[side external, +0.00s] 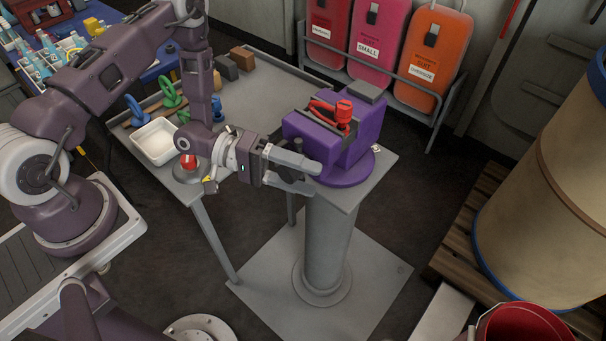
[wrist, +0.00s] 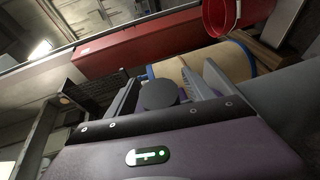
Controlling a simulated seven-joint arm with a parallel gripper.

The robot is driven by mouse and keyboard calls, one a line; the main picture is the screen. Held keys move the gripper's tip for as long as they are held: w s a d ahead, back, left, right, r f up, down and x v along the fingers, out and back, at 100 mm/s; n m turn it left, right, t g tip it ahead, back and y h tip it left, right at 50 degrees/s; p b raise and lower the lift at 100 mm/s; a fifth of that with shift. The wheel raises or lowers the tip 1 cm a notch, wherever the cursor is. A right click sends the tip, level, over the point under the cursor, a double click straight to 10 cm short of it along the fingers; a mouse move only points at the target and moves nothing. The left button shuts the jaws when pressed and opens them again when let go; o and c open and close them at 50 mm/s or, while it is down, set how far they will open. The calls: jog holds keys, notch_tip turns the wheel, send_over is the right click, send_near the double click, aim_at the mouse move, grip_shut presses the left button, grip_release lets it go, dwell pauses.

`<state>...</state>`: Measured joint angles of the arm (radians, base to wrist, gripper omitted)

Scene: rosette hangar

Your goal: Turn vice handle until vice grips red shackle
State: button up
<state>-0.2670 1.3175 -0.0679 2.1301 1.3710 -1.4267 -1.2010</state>
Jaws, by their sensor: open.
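The purple vice (side external: 362,150) stands on a round base on top of a grey pedestal table. The red shackle (side external: 343,113) sits in the top of the vice, between its jaws; I cannot tell whether they touch it. My gripper (side external: 314,180) is at the near left side of the vice, with its fingers apart and pointing at it. A dark grey knob (side external: 298,147), apparently part of the vice handle, shows just behind the upper finger. In the wrist view a dark round disc (wrist: 158,95) lies between my open fingers; the rest of the handle is hidden.
A grey bench (side external: 270,82) behind my arm holds a white tray (side external: 155,141), green and blue shackles and small blocks. Red, pink and orange cases (side external: 432,50) stand in a rack behind the vice. A large barrel (side external: 545,190) stands at right. A red bucket (side external: 525,325) is at the lower right.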

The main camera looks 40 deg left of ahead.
aim_at(289, 177)
grip_shut()
dwell(0.4)
jog(key=y, duration=0.2)
jog(key=m+g+y, duration=0.1)
jog(key=y, duration=0.1)
jog(key=shift+a+f, duration=0.2)
jog(key=shift+f, duration=0.2)
jog(key=y, duration=0.1)
jog(key=m+y, duration=0.1)
jog(key=f+y, duration=0.1)
jog(key=y, duration=0.1)
jog(key=shift+s+a+g, duration=0.1)
jog(key=shift+a+g, duration=0.2)
jog(key=y, duration=0.2)
jog(key=a+m+y, duration=0.1)
jog(key=y, duration=0.1)
jog(key=shift+f+y, duration=0.2)
jog(key=shift+y, duration=0.1)
jog(key=shift+a+f+m+y, duration=0.1)
jog(key=shift+a+m+y, duration=0.25)
jog(key=shift+y, duration=0.8)
jog(key=shift+a+m+y, duration=0.25)
jog(key=shift+m+y, duration=0.1)
jog(key=shift+y, duration=0.8)
jog(key=shift+s+a, duration=0.1)
